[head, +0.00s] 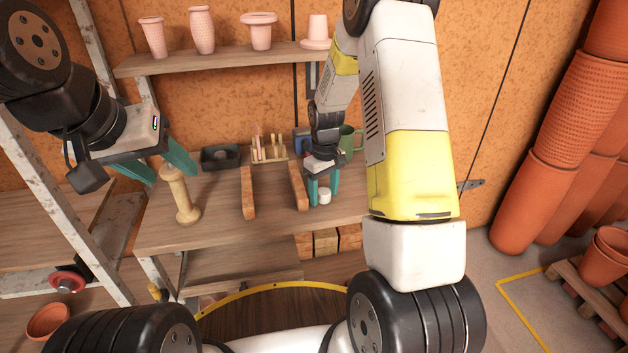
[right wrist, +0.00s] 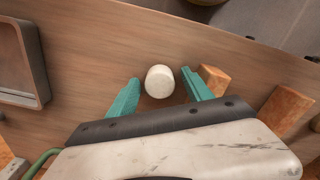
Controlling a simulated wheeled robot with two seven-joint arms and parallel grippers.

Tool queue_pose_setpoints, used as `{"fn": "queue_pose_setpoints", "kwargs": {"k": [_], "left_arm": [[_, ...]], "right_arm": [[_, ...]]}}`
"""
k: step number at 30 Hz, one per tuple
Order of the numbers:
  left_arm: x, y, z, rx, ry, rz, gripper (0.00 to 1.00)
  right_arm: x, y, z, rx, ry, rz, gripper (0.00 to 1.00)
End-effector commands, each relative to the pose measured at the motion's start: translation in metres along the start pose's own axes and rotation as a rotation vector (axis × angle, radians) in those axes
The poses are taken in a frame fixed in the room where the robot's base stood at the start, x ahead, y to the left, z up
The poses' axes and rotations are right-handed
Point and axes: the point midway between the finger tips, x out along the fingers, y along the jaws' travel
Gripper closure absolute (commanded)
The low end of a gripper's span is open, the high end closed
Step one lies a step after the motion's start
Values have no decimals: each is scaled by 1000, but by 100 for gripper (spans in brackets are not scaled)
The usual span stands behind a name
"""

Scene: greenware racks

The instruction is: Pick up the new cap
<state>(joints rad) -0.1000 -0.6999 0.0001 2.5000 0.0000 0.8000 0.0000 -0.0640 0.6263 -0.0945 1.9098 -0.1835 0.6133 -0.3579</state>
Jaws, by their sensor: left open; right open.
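A small white cylindrical cap (head: 324,196) stands on the wooden shelf board near its front edge. In the right wrist view the cap (right wrist: 160,81) sits between and slightly beyond the teal fingertips. My right gripper (head: 322,190) is open around or just above the cap; it also shows in the right wrist view (right wrist: 160,88). No firm contact is visible.
The wooden spindle (head: 182,196) stands at the left of the board (head: 220,215). Two bricks (head: 248,192) (head: 298,187) lie between it and the cap. A black tray (head: 221,157), a tool holder (head: 268,157) and a green mug (head: 348,141) stand behind. Pink pots (head: 203,30) line the upper shelf.

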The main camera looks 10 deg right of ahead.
Motion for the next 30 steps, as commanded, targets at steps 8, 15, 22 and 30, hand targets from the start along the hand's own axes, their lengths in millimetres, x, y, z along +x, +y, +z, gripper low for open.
{"fn": "queue_pose_setpoints", "kwargs": {"k": [8, 15, 22, 30], "left_arm": [[0, 0, 0, 0, 0, 0, 46], [0, 0, 0, 0, 0, 0, 46], [0, 0, 0, 0, 0, 0, 46], [0, 0, 0, 0, 0, 0, 46]], "right_arm": [[0, 0, 0, 1, 1, 0, 59], [0, 0, 0, 0, 1, 0, 100], [-1, 0, 0, 1, 1, 1, 100], [-18, 0, -1, 1, 3, 1, 100]]}}
